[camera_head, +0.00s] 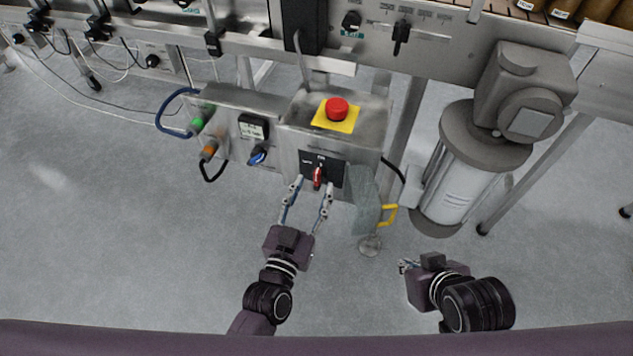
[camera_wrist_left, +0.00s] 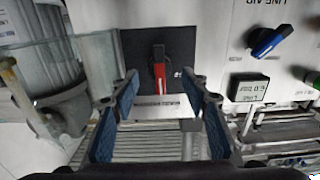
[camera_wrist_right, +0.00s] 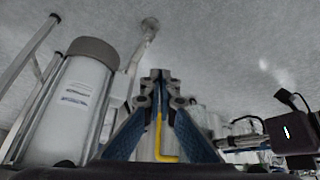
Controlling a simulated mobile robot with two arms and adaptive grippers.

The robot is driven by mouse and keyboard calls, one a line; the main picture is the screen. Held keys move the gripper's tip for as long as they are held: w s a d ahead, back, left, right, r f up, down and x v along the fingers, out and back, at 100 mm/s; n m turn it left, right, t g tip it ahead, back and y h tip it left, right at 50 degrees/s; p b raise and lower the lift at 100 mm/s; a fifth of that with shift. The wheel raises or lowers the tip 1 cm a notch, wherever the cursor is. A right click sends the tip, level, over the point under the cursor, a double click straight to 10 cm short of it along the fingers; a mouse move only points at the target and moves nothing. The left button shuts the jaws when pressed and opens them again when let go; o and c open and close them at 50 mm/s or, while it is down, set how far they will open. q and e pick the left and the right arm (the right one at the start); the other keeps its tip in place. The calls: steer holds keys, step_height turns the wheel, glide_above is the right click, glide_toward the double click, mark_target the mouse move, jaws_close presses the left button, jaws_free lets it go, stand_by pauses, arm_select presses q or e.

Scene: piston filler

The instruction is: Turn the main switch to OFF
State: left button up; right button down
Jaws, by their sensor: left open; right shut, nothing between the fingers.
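The main switch is a red rotary handle (camera_head: 317,177) on a black plate (camera_head: 336,172) on the front of the grey control box. In the left wrist view the red handle (camera_wrist_left: 159,76) stands roughly upright in the picture on its black plate (camera_wrist_left: 180,50). My left gripper (camera_head: 307,187) is open, its fingers on either side of the handle's area. In the left wrist view its fingers (camera_wrist_left: 160,92) are spread, with the handle between and beyond them; I see no contact. My right gripper (camera_head: 403,266) is shut and empty, low at the right, away from the switch.
A red emergency button (camera_head: 336,109) on a yellow plate tops the box. A clear hinged cover (camera_head: 364,200) with a yellow handle (camera_head: 389,215) stands open right of the switch. A blue-handled valve (camera_head: 258,154) is to the left. A motor (camera_head: 515,95) stands right.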

arm_select(q)
steer(key=shift+x, duration=1.4)
arm_select(e)
steer(key=shift+w+a+r+t, duration=0.2)
steer(key=shift+w+r+t, duration=0.1)
steer(key=shift+w, duration=0.25)
steer(key=shift+w+a+r+t, duration=0.15)
steer(key=shift+w+r+t, duration=0.1)
steer(key=shift+w, duration=0.3)
steer(key=shift+w+a+r+t, duration=0.2)
steer(key=shift+w+r+t, duration=0.1)
steer(key=shift+w, duration=0.25)
